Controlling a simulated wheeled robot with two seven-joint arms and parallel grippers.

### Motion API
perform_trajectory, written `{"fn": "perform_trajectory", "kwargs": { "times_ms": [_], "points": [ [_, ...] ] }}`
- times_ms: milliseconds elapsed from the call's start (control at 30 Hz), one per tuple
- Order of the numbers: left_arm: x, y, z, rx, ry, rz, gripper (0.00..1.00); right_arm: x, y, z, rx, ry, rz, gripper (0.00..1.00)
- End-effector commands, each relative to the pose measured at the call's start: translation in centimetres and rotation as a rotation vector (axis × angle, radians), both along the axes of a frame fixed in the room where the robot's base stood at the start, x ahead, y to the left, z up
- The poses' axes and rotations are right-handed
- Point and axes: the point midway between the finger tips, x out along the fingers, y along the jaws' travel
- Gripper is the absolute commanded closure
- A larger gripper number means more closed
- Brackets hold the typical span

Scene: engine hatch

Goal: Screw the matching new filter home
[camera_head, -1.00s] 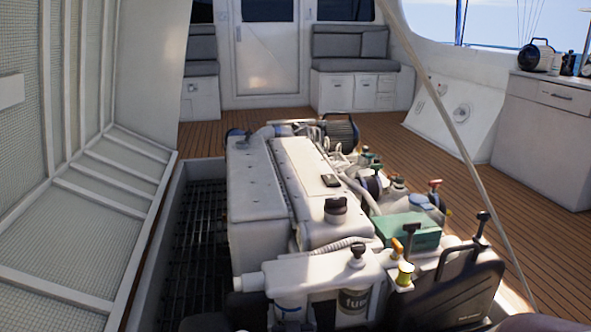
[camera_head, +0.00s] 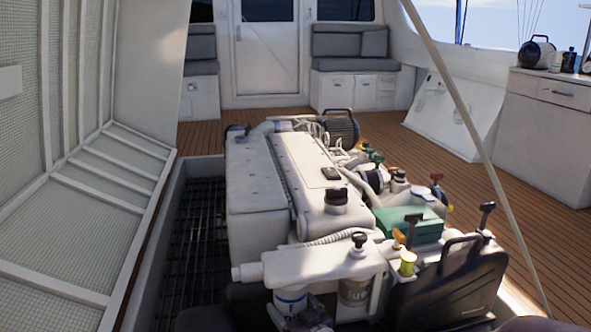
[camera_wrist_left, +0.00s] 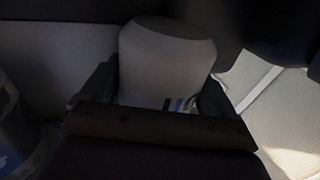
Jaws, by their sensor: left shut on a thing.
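A white filter head (camera_head: 312,264) spans the near end of the engine. Under it on the right hangs a pale filter with dark lettering (camera_head: 354,291), upright and now in shadow. Any gap between its top and the head cannot be made out. My left gripper (camera_head: 312,318) is low at the picture's bottom edge, beside this filter. In the left wrist view the gripper (camera_wrist_left: 160,97) is shut around a pale rounded cylinder (camera_wrist_left: 168,55), with dark lettering partly hidden by the jaws. A second filter with a blue label (camera_head: 290,300) hangs under the head's left.
A black case with a handle (camera_head: 447,285) stands close on the right. A thin pale strut (camera_head: 470,125) crosses the right side. The open hatch (camera_head: 85,190) stands at left. A dark grating (camera_head: 190,250) lies beside the engine.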

Motion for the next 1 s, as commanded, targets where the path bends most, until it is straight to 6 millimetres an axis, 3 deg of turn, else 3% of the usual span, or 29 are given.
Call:
{"fn": "perform_trajectory", "kwargs": {
  "times_ms": [100, 133, 167, 500, 633, 1000],
  "points": [
    [0.1, -0.2, 0.2, -0.002, -0.002, -0.006, 0.66, 0.0, 0.0, 0.1, 0.0, -0.001, 0.0, 0.0],
    [0.1, -0.2, 0.2, -0.002, -0.002, -0.006, 0.05, 0.0, 0.0, 0.1, 0.0, -0.001, 0.0, 0.0],
    [0.1, -0.2, 0.2, -0.002, -0.002, -0.006, 0.0, 0.0, 0.0, 0.1, 0.0, -0.001, 0.0, 0.0],
    [0.0, 0.0, 0.2, -0.001, -0.001, -0.008, 0.0, 0.0, 0.0, 0.3, 0.0, 0.0, 0.0, 0.0],
    [-0.1, 0.1, 1.2, 0.003, 0.003, -0.121, 0.0, 0.0, 0.0, 3.2, 0.0, 0.0, 0.0, 0.0],
    [-0.1, 0.3, 0.4, 0.0, 0.0, -0.457, 0.0, 0.0, 0.0, 6.0, 0.0, 0.0, 0.0, 0.0]
  ]
}}
